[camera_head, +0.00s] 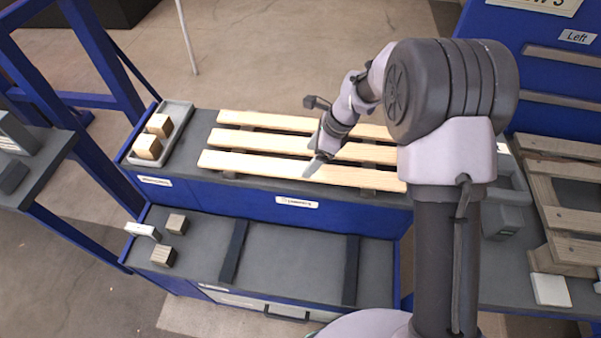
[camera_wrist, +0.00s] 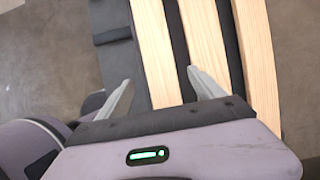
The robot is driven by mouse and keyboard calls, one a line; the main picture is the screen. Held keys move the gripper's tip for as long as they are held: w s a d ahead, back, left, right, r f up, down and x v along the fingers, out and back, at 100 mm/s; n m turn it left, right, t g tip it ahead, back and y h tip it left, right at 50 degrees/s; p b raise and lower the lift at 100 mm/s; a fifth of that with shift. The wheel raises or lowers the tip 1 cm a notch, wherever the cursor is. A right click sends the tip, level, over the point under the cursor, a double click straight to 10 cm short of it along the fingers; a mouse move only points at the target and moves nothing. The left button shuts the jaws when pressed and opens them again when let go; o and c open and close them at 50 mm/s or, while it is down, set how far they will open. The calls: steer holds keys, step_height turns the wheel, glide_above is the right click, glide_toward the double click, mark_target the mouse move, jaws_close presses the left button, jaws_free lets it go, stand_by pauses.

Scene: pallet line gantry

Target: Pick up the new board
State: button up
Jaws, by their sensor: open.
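Three long pale new boards lie side by side with gaps on the upper grey deck of a blue bench: a front board (camera_head: 255,168), a middle board (camera_head: 262,140) and a back board (camera_head: 265,120). My gripper (camera_head: 314,165) is open, tilted down at the front board near its middle. In the wrist view my gripper (camera_wrist: 160,78) has one finger on each side of the leftmost board (camera_wrist: 155,50), with the other two to the right. I cannot tell whether the fingers touch the board or how far down they reach.
A grey tray (camera_head: 180,109) with two wooden blocks stands left of the boards. Two darker blocks sit on the lower deck (camera_head: 290,255). Worn wooden slats (camera_head: 563,190) lie on the right bench. A blue frame (camera_head: 105,60) stands at the left.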

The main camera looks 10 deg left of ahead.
mark_target(301, 169)
steer(key=b+x, duration=0.2)
steer(key=x, duration=0.3)
steer(key=shift+a+f+b, duration=0.1)
steer(key=shift+f+b, duration=0.05)
steer(key=shift+b, duration=0.15)
steer(key=shift+c, duration=0.7)
jaws_close()
